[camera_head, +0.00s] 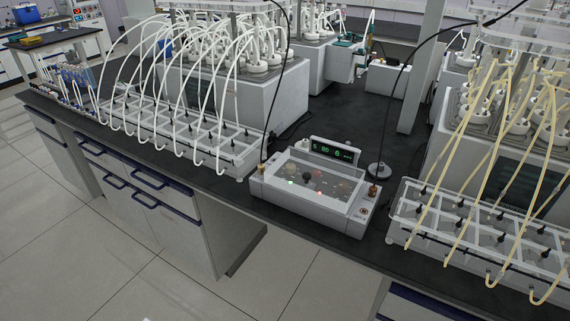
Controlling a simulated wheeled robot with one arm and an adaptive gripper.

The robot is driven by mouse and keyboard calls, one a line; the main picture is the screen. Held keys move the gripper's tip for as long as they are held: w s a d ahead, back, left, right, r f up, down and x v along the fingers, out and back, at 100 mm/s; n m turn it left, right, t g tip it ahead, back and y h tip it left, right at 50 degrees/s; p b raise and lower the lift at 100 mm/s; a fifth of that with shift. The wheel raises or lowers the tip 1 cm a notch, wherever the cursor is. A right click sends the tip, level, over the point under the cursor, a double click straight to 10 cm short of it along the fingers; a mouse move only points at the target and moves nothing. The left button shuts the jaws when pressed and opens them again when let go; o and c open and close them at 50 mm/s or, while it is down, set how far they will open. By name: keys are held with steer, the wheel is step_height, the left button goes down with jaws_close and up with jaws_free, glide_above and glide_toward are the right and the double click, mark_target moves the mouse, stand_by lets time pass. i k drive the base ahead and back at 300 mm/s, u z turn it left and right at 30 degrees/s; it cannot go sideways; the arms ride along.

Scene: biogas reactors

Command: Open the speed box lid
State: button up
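The speed box (316,217) is a low white box on the dark bench top, near the front edge in the middle of the camera_head view. Its clear lid (335,200) appears to lie flat over the top; a dark knob and small red and green lights show through it. A display with green digits (335,151) stands upright at the back of the box. A red button shows at its right front corner. My gripper is not in view.
A clear tray with white tubes (187,140) stands left of the box. Another tray with yellowish tubes (480,235) stands close on the right. White reactor units (255,92) stand behind. A black cable rises from a round base (379,171) near the box. The floor in front is clear.

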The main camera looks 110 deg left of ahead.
mark_target(338, 205)
steer(key=u, duration=3.85)
steer(key=i, duration=1.15)
steer(key=z, duration=0.7)
